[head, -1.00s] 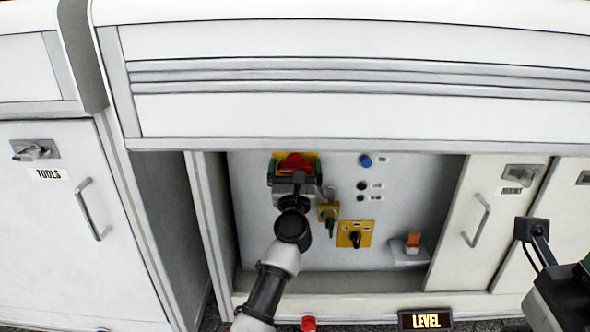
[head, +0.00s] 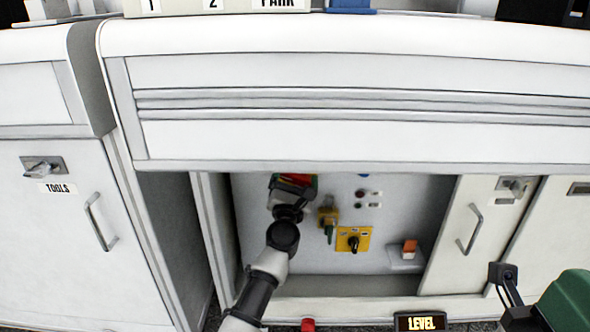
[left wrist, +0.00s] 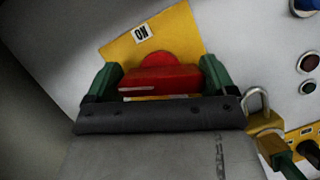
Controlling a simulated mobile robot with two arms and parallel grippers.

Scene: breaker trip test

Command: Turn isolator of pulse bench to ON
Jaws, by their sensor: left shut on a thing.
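The isolator is a red handle (left wrist: 160,80) on a yellow plate (left wrist: 118,52) with an ON label (left wrist: 143,33), upside down in the left wrist view. In the head view its handle (head: 296,179) shows just under the bench edge, partly hidden by my gripper. My left gripper (left wrist: 160,82) is shut on the red handle, with a green finger at each end of it. The handle lies at an angle to the plate's edges. Of my right arm, a dark and green part (head: 565,305) shows at the lower right, and its jaw state is unclear.
The panel sits in a recess under the bench drawer (head: 350,135). Close right of the isolator is a brass padlock (left wrist: 262,118). A yellow-plated black rotary switch (head: 353,239) and an orange-topped box (head: 408,250) are further right. Cabinet doors flank the recess.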

